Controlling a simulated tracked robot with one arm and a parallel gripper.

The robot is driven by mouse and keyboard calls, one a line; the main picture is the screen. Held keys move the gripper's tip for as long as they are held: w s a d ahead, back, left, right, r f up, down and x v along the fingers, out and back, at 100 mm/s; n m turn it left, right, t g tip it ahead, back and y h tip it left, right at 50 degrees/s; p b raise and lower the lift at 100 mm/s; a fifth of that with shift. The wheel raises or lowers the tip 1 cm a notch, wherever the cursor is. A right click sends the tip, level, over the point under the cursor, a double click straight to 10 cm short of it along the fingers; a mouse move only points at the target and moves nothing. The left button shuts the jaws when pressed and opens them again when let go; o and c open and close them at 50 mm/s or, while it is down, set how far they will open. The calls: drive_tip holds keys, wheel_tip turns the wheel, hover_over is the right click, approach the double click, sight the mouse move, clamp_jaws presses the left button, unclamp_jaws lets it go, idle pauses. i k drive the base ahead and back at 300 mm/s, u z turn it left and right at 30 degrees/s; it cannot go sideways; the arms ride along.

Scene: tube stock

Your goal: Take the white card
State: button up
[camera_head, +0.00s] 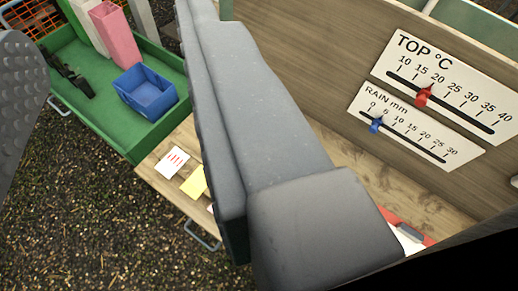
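A white card (172,162) with red marks lies on the wooden board at the lower left of centre. A yellow card (194,183) lies beside it, partly hidden by a large grey part of mine. A sliver of something white (210,208) shows below the yellow card. My gripper (113,105) shows as two grey parts, a dimpled one at the left edge and a long one across the middle. They stand wide apart with nothing held between them, and neither touches the white card.
A wooden panel at right bears a temperature scale (450,85) and a rain scale (415,127). A red-edged item with white on it (405,240) is partly hidden.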

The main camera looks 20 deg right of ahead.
sight(174, 160)
drive_tip(key=z, duration=0.05)
drive_tip(key=k, duration=1.2)
drive_tip(key=u, duration=0.4)
drive_tip(key=i, duration=1.7)
drive_tip(key=z, duration=0.8)
